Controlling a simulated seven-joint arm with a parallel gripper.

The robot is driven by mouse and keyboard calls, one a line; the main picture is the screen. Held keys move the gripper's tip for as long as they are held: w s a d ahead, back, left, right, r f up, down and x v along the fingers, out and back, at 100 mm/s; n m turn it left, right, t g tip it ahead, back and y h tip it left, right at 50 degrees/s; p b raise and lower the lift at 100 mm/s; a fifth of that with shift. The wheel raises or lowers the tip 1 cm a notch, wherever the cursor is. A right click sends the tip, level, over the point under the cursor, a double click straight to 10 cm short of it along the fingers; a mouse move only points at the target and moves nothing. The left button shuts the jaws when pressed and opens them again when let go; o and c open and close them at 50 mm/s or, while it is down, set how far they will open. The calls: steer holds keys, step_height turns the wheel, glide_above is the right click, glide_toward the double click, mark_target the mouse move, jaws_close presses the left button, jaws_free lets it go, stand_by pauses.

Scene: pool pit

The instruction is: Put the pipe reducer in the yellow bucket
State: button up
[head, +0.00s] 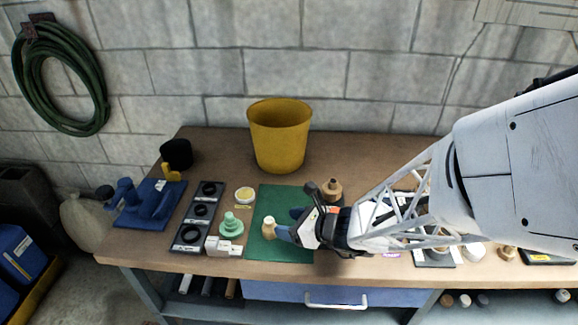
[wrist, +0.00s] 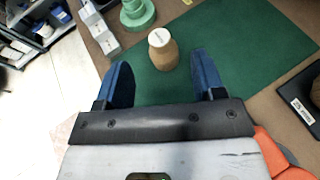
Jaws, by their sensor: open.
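A small tan tapered piece with a pale top (head: 269,228), which looks like the pipe reducer, stands on the green mat (head: 262,205). It also shows in the wrist view (wrist: 163,52), just ahead of the gap between my fingertips. My gripper (head: 287,223) is open and low over the mat, to the right of the piece. Its two blue fingers show in the wrist view (wrist: 160,76), with nothing held between them. The yellow bucket (head: 279,140) stands upright at the back of the bench, near the wall. Its inside bottom is hidden.
A mint-green stepped fitting (head: 231,225) and white blocks (head: 223,247) stand left of the mat. A brown fitting (head: 332,188) stands behind my gripper. A black tray of rings (head: 197,215) and a blue vise-like tool (head: 150,203) lie farther left. The bench around the bucket is clear.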

steer(key=shift+v, duration=1.55)
steer(key=s+d+r+n+g+h, duration=0.3)
steer(key=s+d+r+n+h, duration=0.9)
steer(key=n, duration=1.1)
steer(key=s+d+r, duration=0.4)
steer(key=d+r, duration=0.2)
steer(key=d, duration=0.1)
steer(key=shift+s+d, duration=0.2)
steer(key=shift+d, duration=0.05)
